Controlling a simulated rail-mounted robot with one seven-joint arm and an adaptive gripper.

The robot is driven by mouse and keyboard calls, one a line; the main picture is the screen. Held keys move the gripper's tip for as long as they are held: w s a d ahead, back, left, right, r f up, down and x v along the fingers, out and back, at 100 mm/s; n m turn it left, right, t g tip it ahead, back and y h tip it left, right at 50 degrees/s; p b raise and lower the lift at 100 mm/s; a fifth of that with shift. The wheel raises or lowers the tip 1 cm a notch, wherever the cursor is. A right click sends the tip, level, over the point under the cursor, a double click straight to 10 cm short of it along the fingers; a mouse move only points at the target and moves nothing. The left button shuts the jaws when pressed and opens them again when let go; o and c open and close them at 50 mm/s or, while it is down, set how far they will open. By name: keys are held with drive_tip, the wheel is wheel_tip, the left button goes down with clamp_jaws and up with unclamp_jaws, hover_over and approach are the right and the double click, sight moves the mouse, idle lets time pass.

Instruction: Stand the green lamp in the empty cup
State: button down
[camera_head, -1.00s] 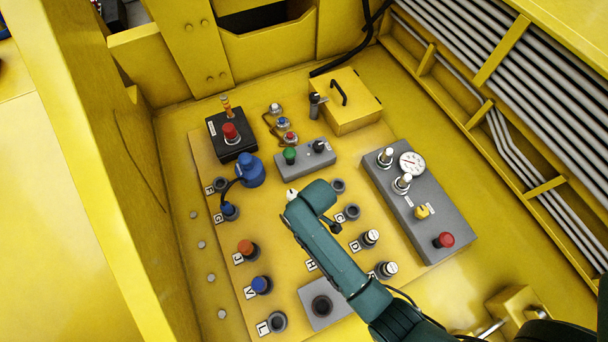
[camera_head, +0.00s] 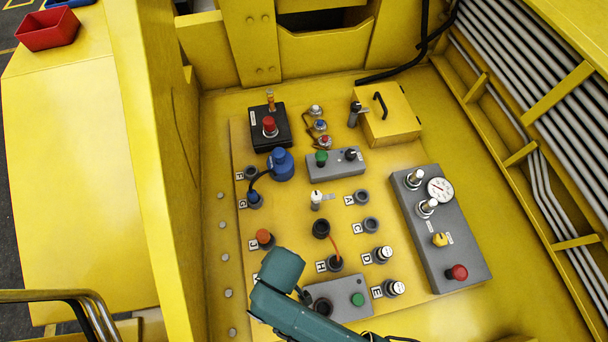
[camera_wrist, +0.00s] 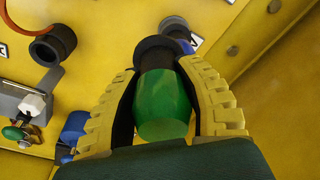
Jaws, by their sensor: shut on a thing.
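In the wrist view, my gripper (camera_wrist: 165,85) is shut on the green lamp (camera_wrist: 163,105), with its yellow ribbed fingers on either side. The lamp's green end faces the camera. A dark round piece (camera_wrist: 158,45) shows at its far end; I cannot tell whether it is the lamp's base or a cup, or whether they touch. In the head view my own arm hides the gripper, the lamp and the panel's lower left. Open dark cups show beside label A (camera_head: 361,197), below it (camera_head: 370,224), and beside label F (camera_head: 250,172).
A grey box with a green button (camera_head: 358,299) stands right of my arm. A black cap on an orange cable (camera_head: 321,229) stands open near label H. An orange-topped lamp (camera_head: 264,237) and a grey gauge box (camera_head: 440,240) stand nearby. Yellow walls enclose the panel.

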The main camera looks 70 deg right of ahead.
drive_tip(key=s+a+f+p, duration=0.1)
drive_tip(key=s+a+p, duration=0.1)
drive_tip(key=a, duration=0.9)
drive_tip(key=shift+s+a+f+b, duration=0.1)
drive_tip(key=shift+f+b, duration=1.45)
drive_tip(key=shift+f, duration=0.85)
drive_tip(key=shift+s+a+f+b, duration=0.1)
drive_tip(key=shift+f+b, duration=1.4)
drive_tip(key=shift+f, duration=0.9)
drive_tip(key=c, duration=0.6)
unclamp_jaws()
drive_tip(key=r, duration=0.4)
drive_tip(key=s+r, duration=0.1)
drive_tip(key=r, duration=0.7)
drive_tip(key=shift+s+a, duration=0.15)
drive_tip(key=shift+s, duration=0.2)
